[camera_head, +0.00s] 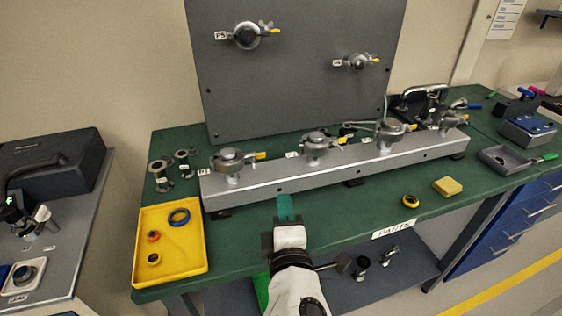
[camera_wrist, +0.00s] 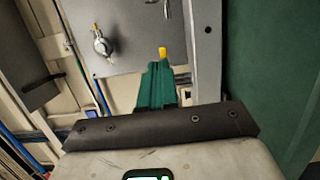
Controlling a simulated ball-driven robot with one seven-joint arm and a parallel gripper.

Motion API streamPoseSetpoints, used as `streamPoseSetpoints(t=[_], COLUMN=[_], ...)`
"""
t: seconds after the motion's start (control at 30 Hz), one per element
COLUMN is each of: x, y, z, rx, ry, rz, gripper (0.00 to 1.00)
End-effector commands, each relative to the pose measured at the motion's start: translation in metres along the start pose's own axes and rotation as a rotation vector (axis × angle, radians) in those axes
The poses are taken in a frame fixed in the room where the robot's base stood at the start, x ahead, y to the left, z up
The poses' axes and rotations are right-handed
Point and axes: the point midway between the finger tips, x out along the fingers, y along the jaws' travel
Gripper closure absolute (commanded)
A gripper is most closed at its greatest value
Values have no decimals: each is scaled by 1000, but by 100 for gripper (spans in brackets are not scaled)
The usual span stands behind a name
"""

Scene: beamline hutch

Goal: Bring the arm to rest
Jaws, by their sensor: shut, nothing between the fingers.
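My gripper (camera_head: 285,207) reaches in from the bottom middle of the head view, over the front part of the green bench (camera_head: 345,213). Its green fingers are shut with nothing between them. In the wrist view the shut fingers (camera_wrist: 157,85) point toward the grey panel (camera_wrist: 135,30). In the head view the gripper is in front of the long grey rail (camera_head: 335,165), left of its middle. I cannot tell the exact height of the gripper above the bench.
A yellow tray (camera_head: 141,248) with several rings stands to the left. Several clamped fittings sit along the rail. A yellow block (camera_head: 447,186) and a yellow-black ring (camera_head: 410,201) lie to the right. The upright grey panel (camera_head: 295,90) stands behind. The bench front between tray and ring is clear.

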Motion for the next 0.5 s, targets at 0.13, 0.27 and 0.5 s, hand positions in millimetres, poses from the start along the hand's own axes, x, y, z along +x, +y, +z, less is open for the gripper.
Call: streamPoseSetpoints(t=[0.13,0.27,0.5], x=[0,-6,-59], y=[0,-22,-108], z=[0,39,161], rx=[0,94,463], ry=[0,-85,-409], rz=[0,-78,-365], gripper=[100,100,100])
